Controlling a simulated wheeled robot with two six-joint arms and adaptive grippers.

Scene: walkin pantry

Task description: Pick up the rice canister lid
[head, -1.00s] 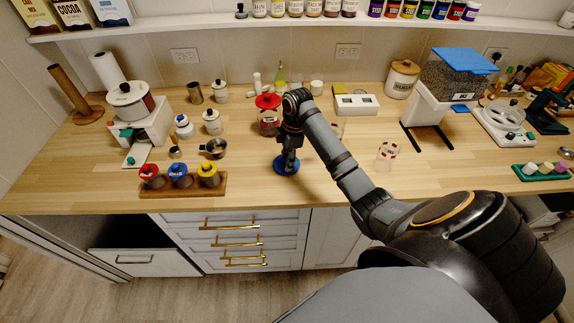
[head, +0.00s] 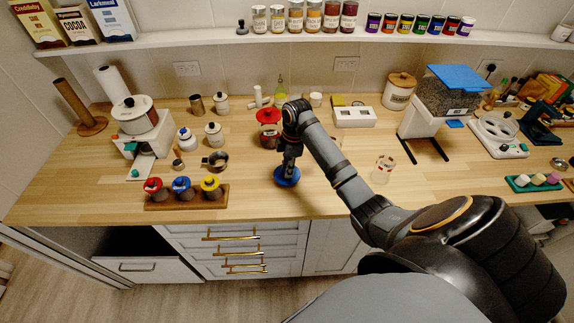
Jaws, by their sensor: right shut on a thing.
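A round blue lid (head: 287,178) is at the front middle of the counter in the head view. My right gripper (head: 289,168) points down from above and is shut on the lid's upper part. The fingers hide part of the lid. I cannot tell whether the lid rests on the wood or is slightly raised. A clear container (head: 383,170) with red marks stands to the right, with no lid visible; its label is too small to read. My left gripper is not in view.
A red-lidded jar (head: 268,128) stands just behind my right gripper. A wooden rack (head: 187,198) with red, blue and yellow-topped jars is at front left. A blue-topped grain dispenser (head: 430,112) stands at right. The counter (head: 330,200) around the lid is mostly clear.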

